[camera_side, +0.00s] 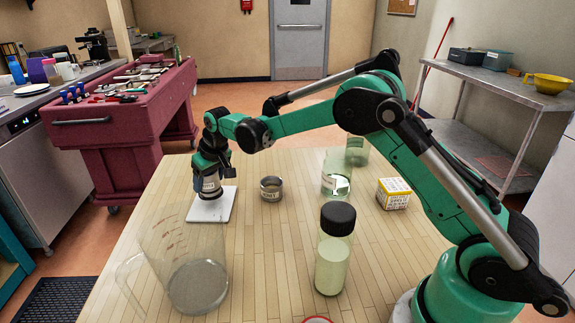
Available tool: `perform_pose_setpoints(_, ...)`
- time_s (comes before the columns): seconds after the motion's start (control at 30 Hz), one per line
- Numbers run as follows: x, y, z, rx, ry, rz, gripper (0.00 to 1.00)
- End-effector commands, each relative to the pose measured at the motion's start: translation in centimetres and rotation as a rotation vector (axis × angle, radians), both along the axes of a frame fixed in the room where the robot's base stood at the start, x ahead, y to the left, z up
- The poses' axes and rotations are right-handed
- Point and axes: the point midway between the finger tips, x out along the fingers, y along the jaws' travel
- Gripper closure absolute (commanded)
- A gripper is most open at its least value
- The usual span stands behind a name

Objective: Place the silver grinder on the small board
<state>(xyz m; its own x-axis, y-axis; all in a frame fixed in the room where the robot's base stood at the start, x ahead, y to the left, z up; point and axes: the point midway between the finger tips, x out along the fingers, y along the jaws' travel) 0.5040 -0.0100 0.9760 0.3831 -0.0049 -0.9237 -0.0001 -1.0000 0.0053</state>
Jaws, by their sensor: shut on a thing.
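My gripper (208,176) points down over the left part of the table. It is shut on the silver grinder (209,186), a short cylinder with a pale label and a dark lower end; my fingers hide its upper part. The small board (227,208), a flat white square, lies directly under it. The grinder is upright over the board's back part; I cannot tell whether its base touches the board.
The clear measuring jug (196,280) stands close in front of the board. A small metal tin (271,189) stands to its right. Further right are a black-capped jar (333,260), glass jars (337,180) and a yellow-white box (394,194). The wooden table (265,250) is clear between them.

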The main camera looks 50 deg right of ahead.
Motion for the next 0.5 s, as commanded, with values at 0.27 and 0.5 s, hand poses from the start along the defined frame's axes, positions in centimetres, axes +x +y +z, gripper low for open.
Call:
perform_pose_setpoints(0.27,0.0,0.0,-1.7,0.000,-0.001,0.000,1.00)
perform_pose_setpoints(0.5,0.0,0.0,-2.0,0.000,0.000,0.000,1.00)
